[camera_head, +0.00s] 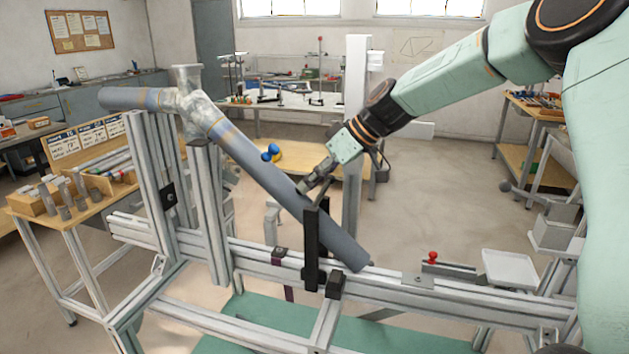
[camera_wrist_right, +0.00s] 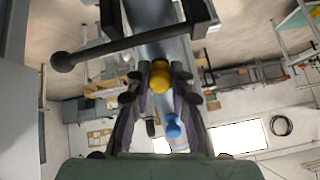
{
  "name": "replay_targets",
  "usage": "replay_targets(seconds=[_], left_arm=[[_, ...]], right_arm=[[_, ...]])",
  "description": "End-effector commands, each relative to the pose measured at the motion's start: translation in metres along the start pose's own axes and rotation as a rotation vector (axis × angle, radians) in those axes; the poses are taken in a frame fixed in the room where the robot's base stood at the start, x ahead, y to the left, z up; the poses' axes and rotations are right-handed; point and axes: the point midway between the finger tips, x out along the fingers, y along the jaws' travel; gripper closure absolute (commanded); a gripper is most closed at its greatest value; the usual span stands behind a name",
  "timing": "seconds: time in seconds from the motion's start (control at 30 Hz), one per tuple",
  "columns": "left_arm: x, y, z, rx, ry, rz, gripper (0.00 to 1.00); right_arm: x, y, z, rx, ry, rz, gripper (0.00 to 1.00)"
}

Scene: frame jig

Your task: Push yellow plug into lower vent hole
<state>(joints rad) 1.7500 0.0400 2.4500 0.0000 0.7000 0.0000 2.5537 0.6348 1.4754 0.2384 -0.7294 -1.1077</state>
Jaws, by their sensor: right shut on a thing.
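A long grey tube (camera_head: 268,180) slopes from upper left to lower right across the metal frame. My right gripper (camera_head: 303,189) is at the tube's upper side, on its lower half. In the right wrist view its fingers (camera_wrist_right: 158,88) are closed around a round yellow plug (camera_wrist_right: 160,77), with the tube (camera_wrist_right: 150,22) just beyond. I cannot tell how far the plug is in. The lower vent hole is hidden. A blue plug (camera_head: 270,154) with a yellow part beside it shows further up the tube; the blue plug also shows in the wrist view (camera_wrist_right: 173,127). My left gripper is not in view.
A black upright bracket (camera_head: 312,247) stands on the frame rail (camera_head: 395,289) close below my right gripper. A red knob (camera_head: 433,257) and a white tray (camera_head: 509,268) are to the right. A metal fitting (camera_head: 190,98) joins the tube at upper left.

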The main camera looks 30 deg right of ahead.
Motion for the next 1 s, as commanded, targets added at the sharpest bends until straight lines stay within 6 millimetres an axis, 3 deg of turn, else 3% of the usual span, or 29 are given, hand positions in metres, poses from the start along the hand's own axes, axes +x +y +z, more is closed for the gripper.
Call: replay_targets(seconds=[0.3, 0.33, 0.63, 1.0], left_arm=[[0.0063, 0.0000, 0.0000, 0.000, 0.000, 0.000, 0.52], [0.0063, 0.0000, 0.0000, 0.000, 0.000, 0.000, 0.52], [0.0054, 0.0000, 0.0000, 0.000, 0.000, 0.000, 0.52], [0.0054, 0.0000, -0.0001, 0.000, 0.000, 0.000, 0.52]], right_arm=[[0.0061, 0.0001, 0.0006, -0.001, -0.001, 0.000, 0.94], [0.0062, 0.0000, 0.0005, -0.001, -0.001, 0.000, 0.78], [0.0054, -0.0001, 0.0001, 0.000, 0.000, 0.000, 0.53], [0.0007, 0.0001, -0.0005, 0.000, 0.002, 0.000, 0.52]])
